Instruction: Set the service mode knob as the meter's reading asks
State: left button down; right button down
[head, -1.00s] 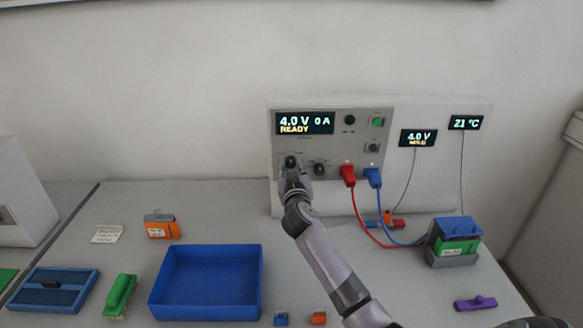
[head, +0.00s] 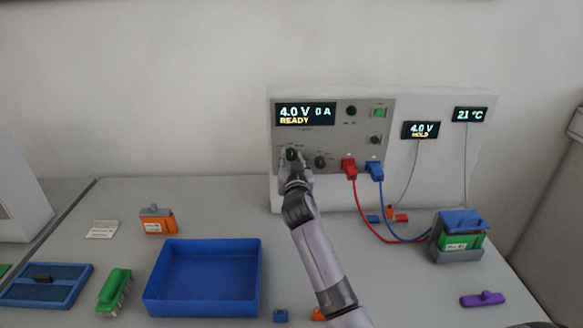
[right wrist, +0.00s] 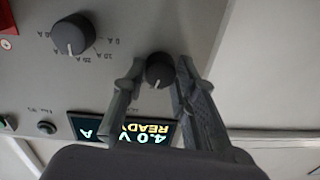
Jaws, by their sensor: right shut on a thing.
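The cycler panel (head: 340,135) stands at the back, its display (head: 305,114) reading "4.0 V 0 A READY". The small meter (head: 420,130) to its right reads "4.0 V HOLD". My right gripper (head: 292,160) is at the panel's lower left knob, which I take for the service mode knob (right wrist: 159,68). In the right wrist view the fingers (right wrist: 158,78) are closed around this dark round knob. Its white mark points toward the display; its labels are hidden or unreadable. A larger knob (right wrist: 73,33) with ampere labels sits beside it. My left gripper is out of view.
Red (head: 349,167) and blue (head: 376,170) plugs lead cables to a green battery in a holder (head: 456,255). A temperature display (head: 470,115) reads 21 °C.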

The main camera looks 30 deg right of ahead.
aim_at(291, 121)
jog(key=shift+f+m+b, duration=0.2)
jog(key=shift+m+b, duration=0.65)
jog(key=shift+m, duration=0.35)
jog(key=shift+r+m+b, duration=0.1)
jog(key=shift+m+b, duration=0.45)
jog(key=shift+m, duration=0.55)
jog(key=c, duration=1.3)
grip_release()
jog(key=shift+r, duration=0.15)
notch_tip(291, 121, up, 10)
jog(key=shift+f, duration=0.1)
